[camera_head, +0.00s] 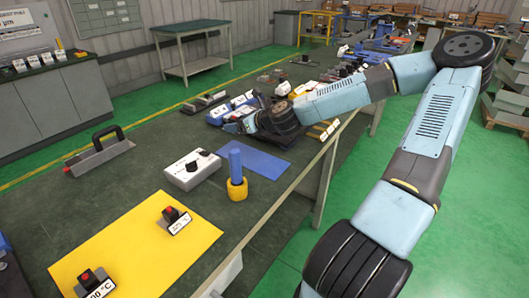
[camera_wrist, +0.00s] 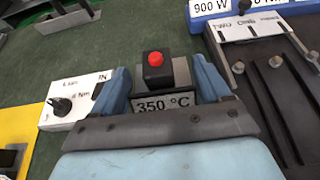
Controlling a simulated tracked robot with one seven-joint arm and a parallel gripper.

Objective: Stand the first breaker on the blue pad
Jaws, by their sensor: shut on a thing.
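My gripper (camera_wrist: 163,84) is shut on a breaker (camera_wrist: 154,66), a grey block with a red button and a white "350 °C" label, standing upright between my two blue fingers. In the head view my gripper (camera_head: 234,127) is low over the bench, beyond the blue pad (camera_head: 262,165); the held breaker is hard to make out there. I cannot tell whether it touches the bench. The blue pad looks bare. Two similar red-button breakers, a nearer one (camera_head: 95,283) and a farther one (camera_head: 175,219), stand on the yellow pad (camera_head: 140,245).
A black-handled tool (camera_head: 98,155) lies farther left. A blue-and-white labelled block (camera_wrist: 246,22) and a dark slotted fixture (camera_wrist: 275,85) are close right.

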